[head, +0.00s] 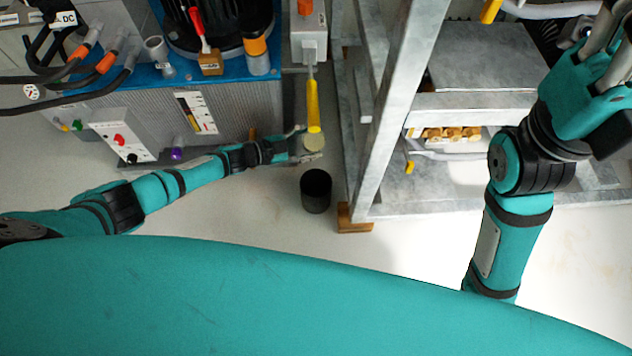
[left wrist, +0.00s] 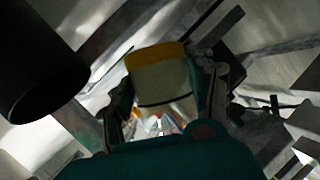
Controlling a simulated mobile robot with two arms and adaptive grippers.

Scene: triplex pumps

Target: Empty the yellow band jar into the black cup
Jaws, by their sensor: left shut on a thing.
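The yellow band jar (head: 314,143) is in my left gripper (head: 308,145), near the middle of the head view. In the left wrist view the jar (left wrist: 160,82) is a pale body with a yellow band, between the two fingers of my left gripper (left wrist: 165,108). I cannot tell its contents. The black cup (head: 316,190) stands upright on the floor, just below the gripper in the head view and apart from it. It also looms dark at the left of the left wrist view (left wrist: 38,60). My right arm reaches up at the right; I cannot make out its fingertips.
A yellow-handled lever (head: 313,105) lies right above the jar in the head view. A blue-topped machine (head: 215,95) stands left. A grey metal frame (head: 385,120) with a wooden foot block (head: 352,220) stands right of the cup. Pale floor is clear left of the cup.

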